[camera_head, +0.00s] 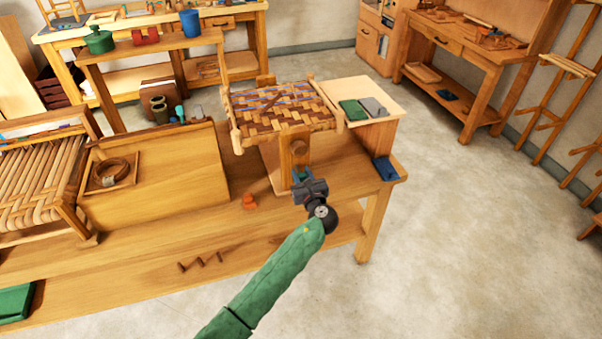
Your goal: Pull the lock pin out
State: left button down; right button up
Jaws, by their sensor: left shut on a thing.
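A woven bark seat frame (282,113) is held on a wooden stand (287,165) on the workbench. A round wooden knob (299,147) shows on the stand's front, below the seat. My left gripper (303,178) is at the lower front of the stand, below the knob, with blue showing at its tips. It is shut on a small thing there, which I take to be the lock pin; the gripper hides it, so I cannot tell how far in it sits. My right gripper is out of view.
A slanted wooden board (160,185) with a coil of strip (109,172) stands left of the stand. A small orange thing (249,202) lies just left of my gripper. A green block (353,110) and a grey block (374,108) lie at the right.

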pick_arm(q)
jog(key=c, duration=1)
grip_release()
jog(key=shift+s+d, duration=0.1)
jog(key=shift+s, duration=0.1)
jog(key=shift+c, duration=0.2)
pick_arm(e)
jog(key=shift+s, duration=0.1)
pick_arm(q)
jog(key=shift+s+f, duration=0.15)
jog(key=shift+s+d+b, duration=0.2)
jog(key=shift+s+b, duration=0.1)
jog(key=shift+s, duration=0.05)
jog(key=b+v, duration=0.2)
jog(key=v, duration=0.4)
jog(key=shift+s, duration=0.4)
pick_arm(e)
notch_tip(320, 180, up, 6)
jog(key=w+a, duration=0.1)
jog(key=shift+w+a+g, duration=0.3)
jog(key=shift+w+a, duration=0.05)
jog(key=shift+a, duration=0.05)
